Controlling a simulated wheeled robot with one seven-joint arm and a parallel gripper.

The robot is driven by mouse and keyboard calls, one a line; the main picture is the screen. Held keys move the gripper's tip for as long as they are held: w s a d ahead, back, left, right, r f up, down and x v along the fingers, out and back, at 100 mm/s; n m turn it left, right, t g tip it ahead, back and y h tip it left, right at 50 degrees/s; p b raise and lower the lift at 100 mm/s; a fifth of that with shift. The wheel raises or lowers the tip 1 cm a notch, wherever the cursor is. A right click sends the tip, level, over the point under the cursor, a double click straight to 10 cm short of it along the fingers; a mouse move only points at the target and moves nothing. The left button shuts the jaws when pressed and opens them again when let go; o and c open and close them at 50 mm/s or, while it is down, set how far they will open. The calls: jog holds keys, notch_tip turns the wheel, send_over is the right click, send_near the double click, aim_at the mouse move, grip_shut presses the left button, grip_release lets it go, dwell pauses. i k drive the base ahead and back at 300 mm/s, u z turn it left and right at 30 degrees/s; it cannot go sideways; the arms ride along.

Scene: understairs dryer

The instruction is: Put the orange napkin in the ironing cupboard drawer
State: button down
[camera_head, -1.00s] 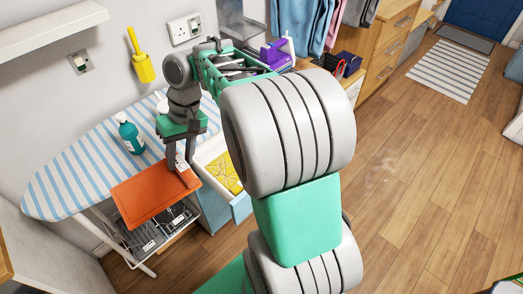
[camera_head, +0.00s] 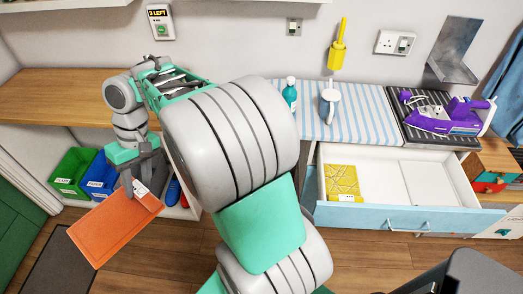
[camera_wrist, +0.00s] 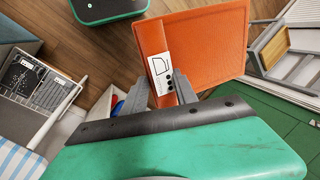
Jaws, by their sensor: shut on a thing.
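My gripper (camera_head: 132,183) is shut on the orange napkin (camera_head: 112,229), a flat rectangle with a white label, held in the air at the left. In the wrist view the napkin (camera_wrist: 206,46) stands out beyond the fingers (camera_wrist: 159,92), which grip its labelled edge. The ironing cupboard drawer (camera_head: 408,219) is pulled open at the right, with a blue front and white inside. A folded yellow patterned cloth (camera_head: 342,182) lies in its left part, and a white piece covers part of its right side. My gripper is well left of the drawer.
A purple iron (camera_head: 447,117) stands at right. Green (camera_head: 73,170) and blue bins (camera_head: 100,176) stand behind the napkin. Floor before the drawer is clear.

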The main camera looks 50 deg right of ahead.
aim_at(384, 192)
jog(key=u, duration=1.15)
jog(key=k, duration=1.8)
jog(key=u, duration=0.1)
